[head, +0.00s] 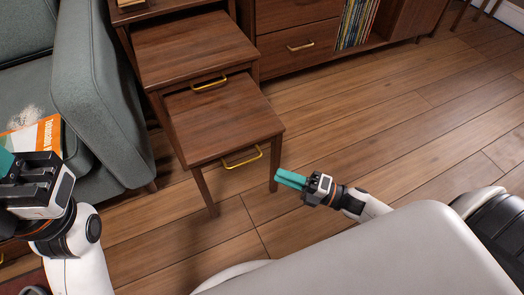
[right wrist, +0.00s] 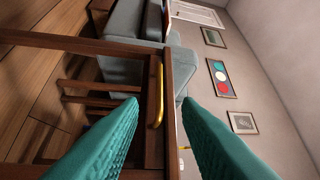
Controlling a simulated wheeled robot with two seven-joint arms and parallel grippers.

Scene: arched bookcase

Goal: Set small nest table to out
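The small nest table (head: 222,120) is the lowest, frontmost of the brown wooden nest tables and juts out in front of the middle one (head: 190,47). Its brass handle (head: 242,158) is on the front edge. My right gripper (head: 277,177) is in front of the table, right of the handle and near the front right leg. In the right wrist view its teal fingers (right wrist: 160,105) are apart, with the brass handle (right wrist: 157,92) seen between them; nothing is held. My left gripper (head: 8,165) is at the left edge of the head view, its fingertips cut off.
A grey-green armchair (head: 95,85) stands left of the nest tables, with an orange-covered book (head: 35,136) on its seat. A wooden cabinet (head: 300,42) with drawers and records (head: 357,22) stands behind. The wood floor (head: 370,125) to the right is clear.

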